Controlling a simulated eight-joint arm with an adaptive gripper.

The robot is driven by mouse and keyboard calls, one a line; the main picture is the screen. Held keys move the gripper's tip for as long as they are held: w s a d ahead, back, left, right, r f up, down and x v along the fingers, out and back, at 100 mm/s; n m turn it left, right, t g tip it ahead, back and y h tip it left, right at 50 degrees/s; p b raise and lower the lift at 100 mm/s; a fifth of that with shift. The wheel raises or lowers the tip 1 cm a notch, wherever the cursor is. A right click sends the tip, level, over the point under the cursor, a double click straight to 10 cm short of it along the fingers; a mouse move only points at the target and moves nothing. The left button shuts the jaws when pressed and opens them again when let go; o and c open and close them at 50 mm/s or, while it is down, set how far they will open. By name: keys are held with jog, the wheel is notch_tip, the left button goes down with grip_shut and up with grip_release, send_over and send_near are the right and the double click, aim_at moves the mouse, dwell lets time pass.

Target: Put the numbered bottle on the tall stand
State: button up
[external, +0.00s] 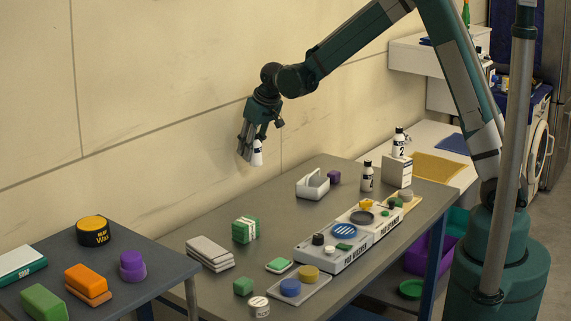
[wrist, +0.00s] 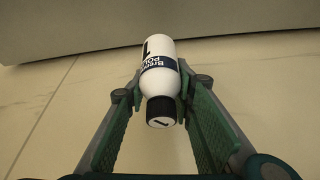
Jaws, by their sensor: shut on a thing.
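My gripper (external: 250,148) is shut on a white bottle (external: 257,154), held in the air beyond the far edge of the long table, near the wall. In the wrist view the bottle (wrist: 158,62) lies between the fingertips; it has a black cap marked 1, a dark label band and a 1 on its body. A tall white box (external: 397,173), perhaps the tall stand, is at the table's far right. A bottle marked 2 (external: 398,142) stands upright on it. Another dark-capped bottle (external: 367,177) stands on the table just left of the box; its number is unclear.
A white open holder (external: 312,187) and a purple piece (external: 334,176) are on the table's back part. Long labelled trays (external: 335,257) with pucks fill its front right. A green block (external: 245,230) and grey pads (external: 209,254) lie left. The back-left table surface is clear.

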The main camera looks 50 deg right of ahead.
jog(key=s+a+r+n+y+p, duration=0.1)
jog(key=s+a+r+n+p, duration=0.2)
jog(key=a, duration=1.6)
jog(key=s+a+r+n+y+p, duration=0.1)
jog(key=s+a+r+n, duration=0.3)
jog(key=a, duration=1.5)
jog(key=s+a+r+n+y+p, duration=0.15)
jog(key=a+r, duration=0.45)
jog(key=a, duration=1.3)
jog(key=s+a+r+n+p, duration=0.1)
jog(key=s+a+r, duration=0.1)
jog(key=s+a, duration=0.3)
jog(key=s+a+r+n+g+p, duration=0.1)
jog(key=s+a, duration=0.4)
jog(key=a, duration=0.7)
jog(key=shift+s+r+y+p, duration=0.35)
jog(key=shift+r+p, duration=0.2)
jog(key=shift+r, duration=0.1)
send_near(110, 246)
jog(key=shift+w+a+r+p, duration=0.35)
jog(key=shift+w+a, duration=0.25)
jog(key=shift+w, duration=0.1)
jog(key=shift+f, duration=0.1)
jog(key=shift+f+p, duration=0.3)
jog(key=shift+f, duration=1.7)
jog(key=shift+f, duration=0.1)
